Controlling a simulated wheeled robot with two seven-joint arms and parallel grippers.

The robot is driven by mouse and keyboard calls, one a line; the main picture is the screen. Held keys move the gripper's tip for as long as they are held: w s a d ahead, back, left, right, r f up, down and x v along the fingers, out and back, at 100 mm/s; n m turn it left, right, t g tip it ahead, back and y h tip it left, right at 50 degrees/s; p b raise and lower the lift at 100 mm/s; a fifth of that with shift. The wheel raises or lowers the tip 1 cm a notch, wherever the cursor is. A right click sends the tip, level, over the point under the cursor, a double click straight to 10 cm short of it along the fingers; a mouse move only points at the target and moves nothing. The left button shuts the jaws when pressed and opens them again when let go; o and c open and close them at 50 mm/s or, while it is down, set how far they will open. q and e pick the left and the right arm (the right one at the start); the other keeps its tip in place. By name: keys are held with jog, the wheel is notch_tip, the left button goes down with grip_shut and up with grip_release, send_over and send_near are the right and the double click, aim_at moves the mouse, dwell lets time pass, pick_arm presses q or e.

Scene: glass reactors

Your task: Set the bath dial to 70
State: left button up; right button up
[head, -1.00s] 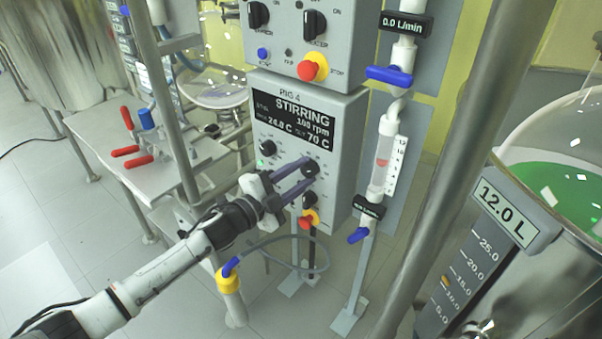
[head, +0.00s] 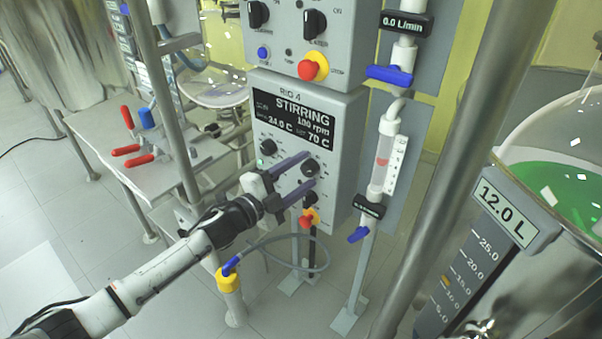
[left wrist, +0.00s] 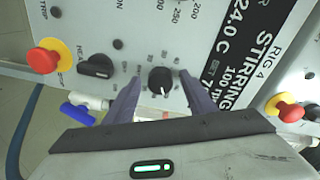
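The bath dial is a small round black knob (head: 311,168) low on the right of the RIG 4 panel; in the left wrist view it (left wrist: 160,82) shows a white pointer mark. The panel's display (head: 294,122) reads STIRRING, 100 rpm, and a set value of 70 C. The left wrist view shows 24.0 C on it. My left gripper (head: 310,169) is open, with one finger on each side of the dial. A gap shows between each finger and the knob. My right gripper is not in view.
Another black knob (head: 268,147) sits at the panel's left. Below the dial are a black switch (head: 310,201) and a red stop button (head: 306,221). A flow tube (head: 384,160) with blue valve handles stands to the right. A metal post (head: 440,190) stands nearer.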

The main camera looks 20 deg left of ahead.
pick_arm(q)
jog(key=v, duration=1)
jog(key=shift+s, duration=0.15)
jog(key=s+d+f+n+g+y, duration=0.2)
jog(key=s+d+f+n+g, duration=0.1)
jog(key=s+f+n, duration=0.5)
jog(key=s+d+f+n+g+y, duration=0.3)
jog(key=s+f+n, duration=0.5)
jog(key=s+f, duration=0.7)
jog(key=s+d+g, duration=0.1)
jog(key=s, duration=0.2)
jog(key=shift+s+f+n+g, duration=0.15)
jog(key=shift+f+n+g, duration=0.15)
jog(key=shift+f+n, duration=0.1)
